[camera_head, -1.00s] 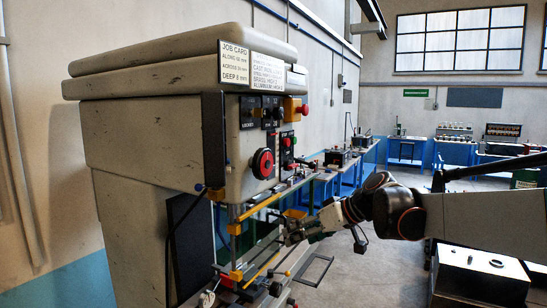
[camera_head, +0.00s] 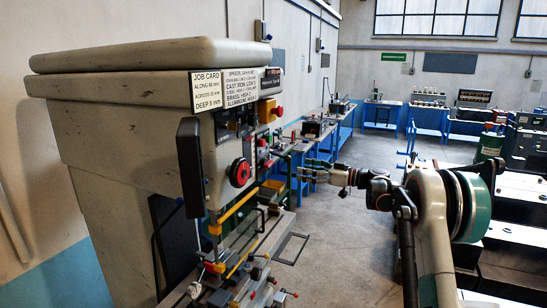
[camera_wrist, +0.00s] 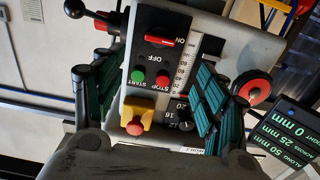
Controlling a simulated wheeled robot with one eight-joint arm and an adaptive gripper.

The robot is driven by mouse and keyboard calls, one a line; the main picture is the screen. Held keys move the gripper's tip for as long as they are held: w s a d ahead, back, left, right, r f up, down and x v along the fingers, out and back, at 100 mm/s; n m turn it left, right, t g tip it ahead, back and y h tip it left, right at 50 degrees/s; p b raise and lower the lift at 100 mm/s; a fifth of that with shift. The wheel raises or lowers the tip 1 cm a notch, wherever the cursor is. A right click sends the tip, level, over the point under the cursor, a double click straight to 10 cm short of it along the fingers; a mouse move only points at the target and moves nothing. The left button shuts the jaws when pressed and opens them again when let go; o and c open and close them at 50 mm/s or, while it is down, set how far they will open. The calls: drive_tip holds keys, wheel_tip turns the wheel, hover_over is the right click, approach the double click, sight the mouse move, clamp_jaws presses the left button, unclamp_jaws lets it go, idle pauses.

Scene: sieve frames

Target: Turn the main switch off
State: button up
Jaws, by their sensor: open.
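The main switch (camera_wrist: 160,41) is a red handle on a black panel in the wrist view, which shows the panel upside down. The handle lies sideways, in line with the word ON and apart from the word OFF. My gripper (camera_wrist: 152,92) is open and empty, with one finger on each side of the panel. It does not visibly touch the switch. In the head view my gripper (camera_head: 305,172) is held in the air to the right of the drilling machine (camera_head: 110,110). The switch is too small there to make out.
Green START (camera_wrist: 138,76) and red STOP (camera_wrist: 162,80) buttons sit close to the switch. A yellow box with a red mushroom button (camera_wrist: 136,125) lies nearer my wrist. Workbenches (camera_head: 345,125) stand behind.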

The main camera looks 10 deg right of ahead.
sight(271, 163)
drive_tip(key=p+x, duration=0.2)
drive_tip(key=x, duration=1.1)
drive_tip(key=shift+w+a, duration=0.3)
drive_tip(key=shift+c, duration=0.6)
drive_tip(key=c, duration=0.9)
